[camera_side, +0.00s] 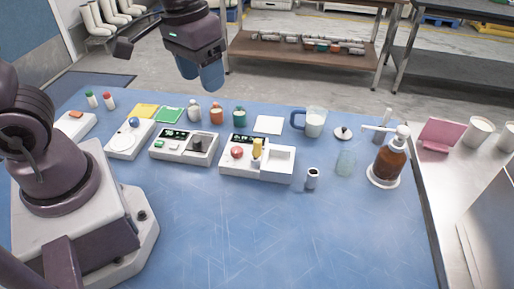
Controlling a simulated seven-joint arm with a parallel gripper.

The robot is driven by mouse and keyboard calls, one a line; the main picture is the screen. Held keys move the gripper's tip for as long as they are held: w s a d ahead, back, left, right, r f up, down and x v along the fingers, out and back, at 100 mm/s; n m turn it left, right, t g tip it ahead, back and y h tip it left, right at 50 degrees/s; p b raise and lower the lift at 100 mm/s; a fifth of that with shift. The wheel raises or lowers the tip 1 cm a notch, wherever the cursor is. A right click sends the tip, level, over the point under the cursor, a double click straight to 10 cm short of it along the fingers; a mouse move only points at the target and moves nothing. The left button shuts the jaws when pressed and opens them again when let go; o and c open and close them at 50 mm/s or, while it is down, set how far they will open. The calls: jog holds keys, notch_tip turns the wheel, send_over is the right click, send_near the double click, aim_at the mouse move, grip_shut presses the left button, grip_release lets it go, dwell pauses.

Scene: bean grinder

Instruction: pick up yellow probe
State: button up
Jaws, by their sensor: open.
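The yellow probe (257,147) stands upright in the white device box (257,176) near the middle of the table. It is small, with a yellow upper part and a pale lower part. A red round knob (236,153) sits to its left in the same box, and an empty white compartment lies to its right. My gripper (200,78) is high above the far edge of the table, up and to the left of the probe. It is open and empty, well apart from the probe.
Another white device (184,146) and a white scale-like unit (129,139) stand to the left. Several small bottles (216,113) stand behind. A small cup (312,178), a glass (346,162) and a brown pump bottle (388,163) stand right. The blue table's front (270,235) is clear.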

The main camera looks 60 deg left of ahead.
aim_at(257, 140)
jog(key=w+f+n, duration=0.3)
jog(key=n, duration=0.1)
jog(key=w+f+n+g, duration=0.1)
jog(key=w+f+n, duration=0.2)
jog(key=w+n, duration=0.1)
jog(key=w+d+f+n+g, duration=0.1)
jog(key=w+f+n, duration=0.2)
jog(key=n, duration=0.1)
jog(key=shift+w+f, duration=0.2)
jog(key=shift+f, duration=0.1)
jog(key=n, duration=0.2)
jog(key=shift+w+d+n, duration=0.1)
jog(key=shift+w+n, duration=0.1)
jog(key=shift+n, duration=0.1)
jog(key=f, duration=1.2)
jog(key=shift+s+f, duration=0.25)
jog(key=shift+f, duration=0.05)
grip_shut()
jog(key=shift+r, duration=0.1)
